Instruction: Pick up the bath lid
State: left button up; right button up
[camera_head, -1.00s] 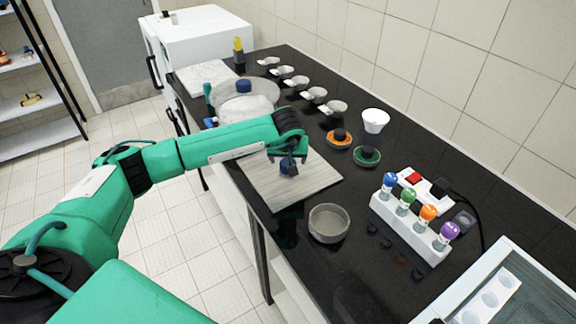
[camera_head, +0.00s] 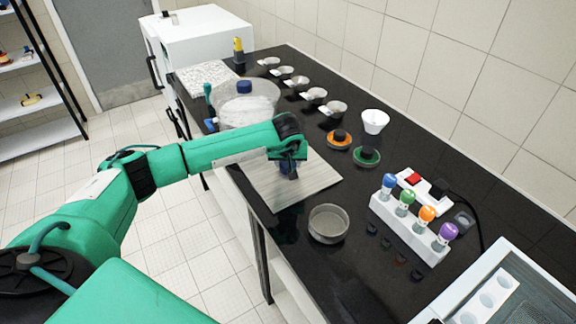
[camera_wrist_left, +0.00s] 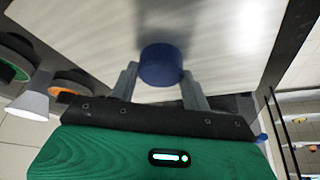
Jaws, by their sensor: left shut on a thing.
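The bath lid (camera_head: 312,182) appears to be the flat, pale grey, wood-grained panel with a blue knob at its middle. It lies level at the counter's front edge; I cannot tell whether it touches the counter. My left gripper (camera_head: 288,171) reaches down over the panel, shut on the blue knob. In the left wrist view the blue knob (camera_wrist_left: 160,66) sits between the two grey fingers, with the lid's pale surface (camera_wrist_left: 230,35) behind it. In the head view the gripper mostly hides the knob. My right gripper is not in view.
A clear round vessel (camera_head: 262,112) with a blue-topped part stands left of the panel. A round grey dish (camera_head: 328,224) is close at its right. A white rack (camera_head: 408,228) with coloured-capped tubes and an open white box (camera_head: 520,262) stand further right. Small pans line the back.

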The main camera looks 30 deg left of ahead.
pick_arm(q)
notch_tip(320, 180, up, 20)
jog(key=b, duration=0.4)
jog(key=shift+b, duration=0.35)
dwell(0.4)
